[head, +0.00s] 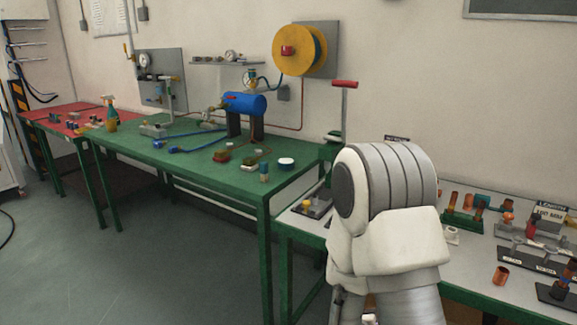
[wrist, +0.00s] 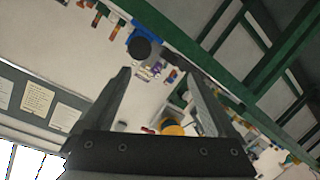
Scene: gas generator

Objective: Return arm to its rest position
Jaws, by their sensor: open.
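My gripper (wrist: 158,76) shows in the wrist view with its two dark fingers spread apart and nothing held between them. Its view is tilted, with benches, small parts and the wall beyond the fingers. In the head view my white and grey arm rises in front of the right-hand bench, bent at a large rounded joint. My gripper cannot be made out in the head view.
A green bench (head: 190,178) holds a blue tank (head: 244,103) and loose fittings. A red-topped bench (head: 62,122) stands left of it. The white-topped bench (head: 470,272) beside my arm carries copper parts and stands. The floor (head: 110,265) at left front is clear.

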